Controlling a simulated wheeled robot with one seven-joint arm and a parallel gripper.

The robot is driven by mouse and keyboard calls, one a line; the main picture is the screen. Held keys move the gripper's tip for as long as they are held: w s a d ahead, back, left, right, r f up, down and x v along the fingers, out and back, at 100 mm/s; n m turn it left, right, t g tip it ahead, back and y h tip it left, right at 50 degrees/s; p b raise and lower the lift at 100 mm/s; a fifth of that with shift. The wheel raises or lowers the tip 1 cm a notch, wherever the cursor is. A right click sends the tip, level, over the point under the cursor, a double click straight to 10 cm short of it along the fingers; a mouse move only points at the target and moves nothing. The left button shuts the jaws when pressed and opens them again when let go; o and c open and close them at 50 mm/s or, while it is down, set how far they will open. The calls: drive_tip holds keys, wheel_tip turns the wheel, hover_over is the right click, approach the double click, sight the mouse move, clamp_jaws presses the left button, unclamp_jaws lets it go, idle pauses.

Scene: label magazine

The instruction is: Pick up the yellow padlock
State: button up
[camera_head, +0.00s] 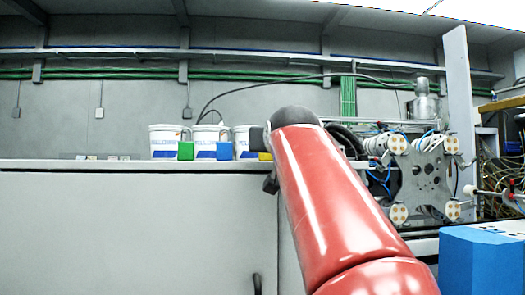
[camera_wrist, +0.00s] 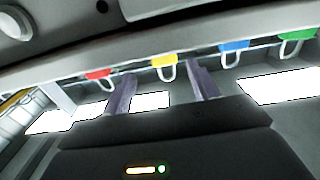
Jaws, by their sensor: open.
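The yellow padlock (camera_wrist: 164,60) hangs in view at the top middle of the wrist view, its pale shackle pointing down in the picture. My gripper (camera_wrist: 160,70) is open, with one finger on each side of the yellow padlock's shackle in the picture. The fingers look empty; how far they are from the padlock is hard to tell. In the head view the yellow padlock (camera_head: 265,156) shows only as a small patch at the edge of the counter, mostly hidden by my red arm. My fingers are not clear there.
A red padlock (camera_wrist: 100,74) is left of the yellow one, and blue (camera_wrist: 234,46) and green (camera_wrist: 298,34) padlocks are to its right. White buckets (camera_head: 166,138) stand close by on the grey counter (camera_head: 90,165). A machine with round plates (camera_head: 425,175) stands at right.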

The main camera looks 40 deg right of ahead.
drive_tip(key=x, duration=0.1)
drive_tip(key=p+x, duration=0.1)
drive_tip(key=x, duration=0.1)
drive_tip(key=p+x, duration=0.1)
drive_tip(key=x, duration=0.1)
drive_tip(key=shift+w+a+r, duration=0.15)
drive_tip(key=shift+w+r, duration=0.2)
drive_tip(key=shift+w, duration=0.05)
drive_tip(key=shift+w+f+p, duration=0.1)
drive_tip(key=shift+w+p, duration=0.15)
drive_tip(key=shift+p, duration=0.05)
drive_tip(key=shift+c, duration=0.3)
drive_tip(key=c, duration=1)
drive_tip(key=shift+c, duration=0.2)
drive_tip(key=shift+d+r+p, duration=0.1)
drive_tip(key=shift+r+p, duration=0.45)
drive_tip(key=shift+r, duration=1.95)
drive_tip(key=shift+d+r+p, duration=0.15)
drive_tip(key=shift+r+p, duration=0.4)
drive_tip(key=shift+r, duration=1.9)
